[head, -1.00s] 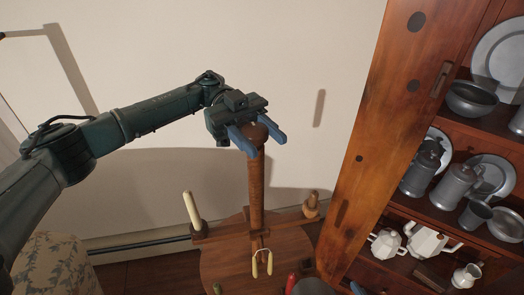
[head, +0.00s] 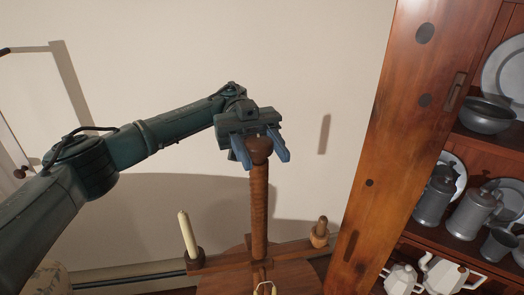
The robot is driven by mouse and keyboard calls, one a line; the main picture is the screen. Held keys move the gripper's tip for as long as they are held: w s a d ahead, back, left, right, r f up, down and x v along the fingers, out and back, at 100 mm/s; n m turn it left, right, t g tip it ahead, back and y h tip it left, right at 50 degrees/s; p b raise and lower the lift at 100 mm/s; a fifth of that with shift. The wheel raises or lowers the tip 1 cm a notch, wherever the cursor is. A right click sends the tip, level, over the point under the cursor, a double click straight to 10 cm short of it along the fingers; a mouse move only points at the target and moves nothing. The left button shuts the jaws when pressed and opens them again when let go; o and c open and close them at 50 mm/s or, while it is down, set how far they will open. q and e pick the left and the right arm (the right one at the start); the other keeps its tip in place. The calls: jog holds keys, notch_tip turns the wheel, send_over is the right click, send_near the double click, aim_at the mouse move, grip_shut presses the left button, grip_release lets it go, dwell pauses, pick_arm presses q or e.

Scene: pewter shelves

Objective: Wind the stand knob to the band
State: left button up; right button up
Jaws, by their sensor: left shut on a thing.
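The wooden stand has an upright threaded post (head: 259,205) with a round brown knob (head: 259,146) at its top. My left gripper (head: 260,154) is at the top of the post, its two blue fingers on either side of the knob and shut on it. A crossbar (head: 215,262) runs across the post lower down, with a cream candle (head: 187,234) at its left end and a wooden holder (head: 319,234) at its right end. I cannot make out a band on the post. My right gripper is not in view.
A tall wooden cupboard (head: 403,125) stands to the right, its shelves holding pewter tankards (head: 434,196), a grey bowl (head: 487,115) and white pots (head: 402,280). A round wooden tabletop (head: 290,277) lies under the stand. The wall behind is bare.

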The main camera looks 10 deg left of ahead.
pick_arm(q)
jog(key=o, duration=1)
notch_tip(320, 180, up, 10)
